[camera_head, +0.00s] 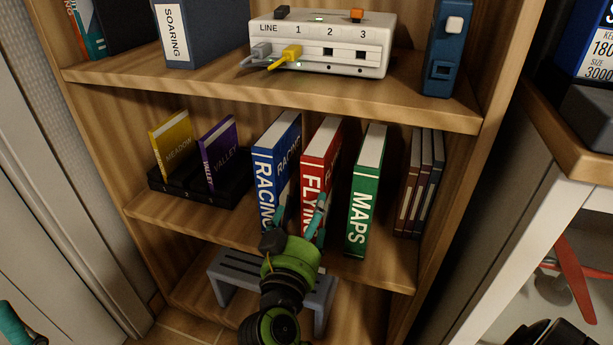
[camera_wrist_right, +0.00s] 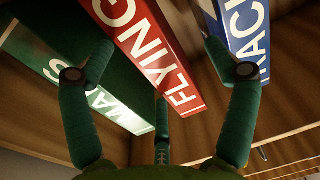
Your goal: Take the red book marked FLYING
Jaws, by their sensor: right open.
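The red book marked FLYING (camera_head: 320,160) stands upright on the middle shelf, between the blue RACING book (camera_head: 277,160) and the green MAPS book (camera_head: 365,185). My right gripper (camera_head: 300,213) is open in front of its lower spine and hides part of it. In the right wrist view, the red book (camera_wrist_right: 148,45) lies between the spread fingers of the gripper (camera_wrist_right: 157,62); one finger overlaps the green book, one the blue. I cannot tell whether any finger touches. A teal finger of my left gripper (camera_head: 20,325) shows at the bottom left corner; the rest is cut off.
Left of the books, a black rack (camera_head: 205,190) holds the yellow MEADOW and purple VALLEY books. Thin dark books (camera_head: 418,180) stand at the right by the shelf side. A white switch box (camera_head: 325,45) sits on the shelf above. A grey stool (camera_head: 235,270) stands below.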

